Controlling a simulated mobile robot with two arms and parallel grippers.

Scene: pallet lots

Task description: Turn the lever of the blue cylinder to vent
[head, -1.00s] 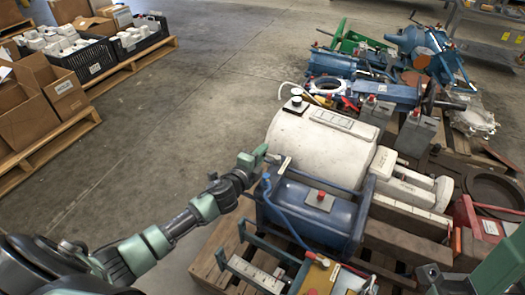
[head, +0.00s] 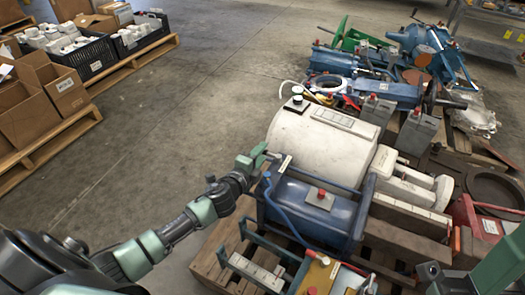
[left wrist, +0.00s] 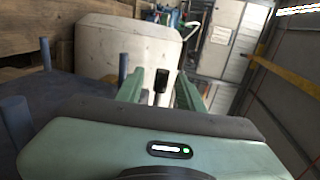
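The blue cylinder (head: 312,207) lies in a blue frame on a wooden pallet, with a red-topped fitting on it. In the left wrist view, a dark blue surface (left wrist: 75,92) at the left appears to be part of it. My left gripper (head: 268,157) is at the far left end of the cylinder, close to the white tank. In the left wrist view its green fingers stand apart. A small dark upright piece (left wrist: 161,84) shows between them with gaps on both sides; I cannot tell whether it is the lever.
A large white tank (head: 320,144) lies just behind the blue cylinder and also shows in the left wrist view (left wrist: 127,45). More machine parts crowd the pallets at the right. Boxes and black crates (head: 87,60) stand at upper left. The floor between is clear.

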